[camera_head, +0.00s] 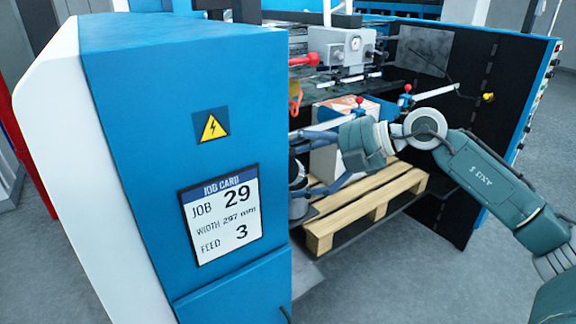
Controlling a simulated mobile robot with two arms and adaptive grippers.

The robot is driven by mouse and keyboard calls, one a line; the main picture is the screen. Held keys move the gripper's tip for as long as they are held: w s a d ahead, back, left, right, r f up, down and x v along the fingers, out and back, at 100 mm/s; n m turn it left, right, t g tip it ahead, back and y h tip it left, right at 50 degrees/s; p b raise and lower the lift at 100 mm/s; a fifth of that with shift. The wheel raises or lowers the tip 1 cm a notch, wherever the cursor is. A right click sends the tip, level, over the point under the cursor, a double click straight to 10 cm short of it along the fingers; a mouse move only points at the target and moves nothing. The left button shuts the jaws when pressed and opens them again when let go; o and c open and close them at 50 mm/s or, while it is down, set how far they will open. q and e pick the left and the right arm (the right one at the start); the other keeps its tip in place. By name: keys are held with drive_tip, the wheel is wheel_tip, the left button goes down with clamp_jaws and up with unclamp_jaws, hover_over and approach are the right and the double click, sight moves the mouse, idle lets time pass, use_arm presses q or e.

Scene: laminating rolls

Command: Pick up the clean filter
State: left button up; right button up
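I cannot make out a clean filter in the head view. My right arm comes in from the right and reaches into the open bay of the blue machine. Its far end, with my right gripper (301,190), is low at the bay's left side, beside the cabinet edge. The gripper is partly hidden and small, so I cannot tell whether it is open or holds something. My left gripper is not in view.
The blue cabinet (150,110) with a job card (221,214) (job 29, width 297 mm, feed 3) blocks the left. A wooden pallet (365,207) carries a white box or stack (325,160) in the bay. A red-knobbed lever (305,60) and a gauge unit (340,46) sit above.

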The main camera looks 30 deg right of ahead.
drive_tip(key=shift+s+d, duration=0.1)
drive_tip(key=c, duration=1.3)
drive_tip(key=shift+r, duration=0.1)
